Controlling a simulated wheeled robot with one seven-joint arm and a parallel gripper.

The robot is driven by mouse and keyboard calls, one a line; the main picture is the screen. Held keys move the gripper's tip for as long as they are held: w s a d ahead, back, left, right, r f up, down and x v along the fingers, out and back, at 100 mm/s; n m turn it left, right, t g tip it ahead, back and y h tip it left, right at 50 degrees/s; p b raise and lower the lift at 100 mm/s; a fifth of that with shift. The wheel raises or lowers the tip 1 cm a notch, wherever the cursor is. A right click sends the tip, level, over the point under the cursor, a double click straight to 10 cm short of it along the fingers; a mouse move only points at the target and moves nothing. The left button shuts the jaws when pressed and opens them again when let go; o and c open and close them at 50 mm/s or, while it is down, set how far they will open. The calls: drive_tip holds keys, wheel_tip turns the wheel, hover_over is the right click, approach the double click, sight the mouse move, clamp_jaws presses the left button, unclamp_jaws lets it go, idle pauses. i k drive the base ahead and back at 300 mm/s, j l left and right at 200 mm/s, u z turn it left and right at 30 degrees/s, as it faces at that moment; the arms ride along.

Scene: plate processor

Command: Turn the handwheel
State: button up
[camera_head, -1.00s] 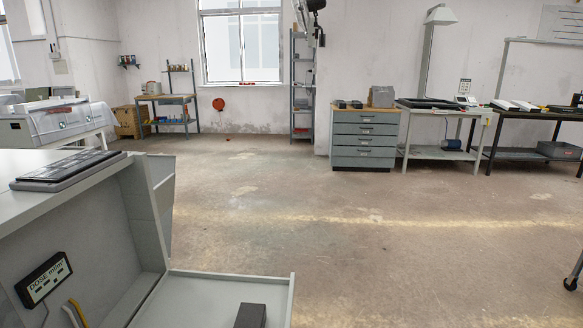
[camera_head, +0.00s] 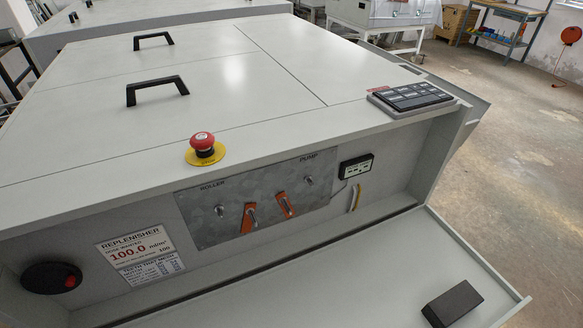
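No plainly recognisable handwheel shows. The grey plate processor (camera_head: 235,65) fills most of the view. Its front metal panel (camera_head: 215,228), marked ROLLER and PUMP, carries two orange-backed levers (camera_head: 249,218) and small toggle switches. My gripper is not in view.
A red emergency button (camera_head: 203,145) stands on the top edge. Black handles (camera_head: 155,88) rise from the lid, and a keypad (camera_head: 412,97) lies at the right corner. An open flap (camera_head: 390,270) juts forward with a black block (camera_head: 452,304) on it. Free floor lies right.

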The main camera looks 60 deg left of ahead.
sight(49, 278)
drive_tip(key=u, duration=2.55)
